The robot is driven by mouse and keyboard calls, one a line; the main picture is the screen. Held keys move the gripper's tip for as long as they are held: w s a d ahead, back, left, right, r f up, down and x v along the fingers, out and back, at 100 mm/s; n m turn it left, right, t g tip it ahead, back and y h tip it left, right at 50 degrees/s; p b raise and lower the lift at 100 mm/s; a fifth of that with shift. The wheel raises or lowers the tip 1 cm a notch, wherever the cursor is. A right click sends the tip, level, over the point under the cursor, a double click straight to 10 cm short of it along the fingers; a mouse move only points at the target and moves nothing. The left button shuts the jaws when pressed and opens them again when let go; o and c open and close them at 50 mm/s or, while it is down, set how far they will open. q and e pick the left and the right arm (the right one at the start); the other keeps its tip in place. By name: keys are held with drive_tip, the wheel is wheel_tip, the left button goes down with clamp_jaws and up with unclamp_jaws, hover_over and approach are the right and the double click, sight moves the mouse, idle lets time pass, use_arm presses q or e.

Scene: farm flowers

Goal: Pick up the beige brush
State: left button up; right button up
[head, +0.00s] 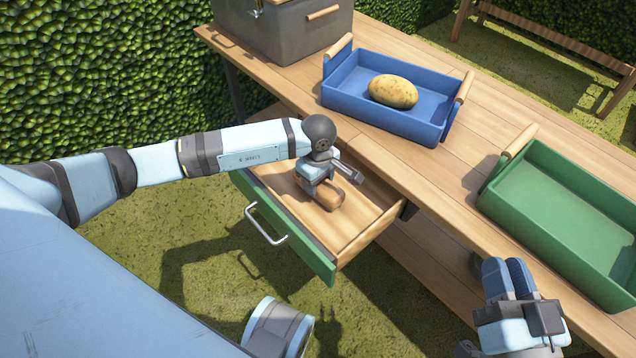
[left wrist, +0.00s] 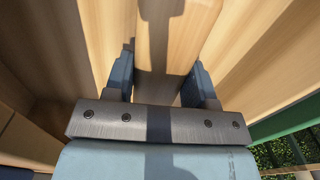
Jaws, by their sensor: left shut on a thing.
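The beige brush (head: 328,196) is inside the open drawer (head: 362,226) and only a wooden-coloured part of it shows below my left gripper. My left gripper (head: 325,188) reaches down into the drawer and is shut on it. In the left wrist view a beige wooden surface, apparently the brush (left wrist: 172,62), fills the space between the two blue fingers (left wrist: 160,85); its outline is hard to separate from the drawer's wood. My right gripper (head: 508,278) is apart from it, low at the right; its fingers show close together and the gap is unclear.
The drawer has a green front with a metal handle (head: 265,232). On the table (head: 440,165) stand a blue tray (head: 430,133) holding a potato (head: 393,92), a green tray (head: 570,195) and a grey box (head: 290,35). The table edge lies beside my left gripper.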

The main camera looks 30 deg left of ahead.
use_arm(q)
drive_tip(key=shift+r, duration=0.15)
use_arm(e)
drive_tip(key=shift+r, duration=0.1)
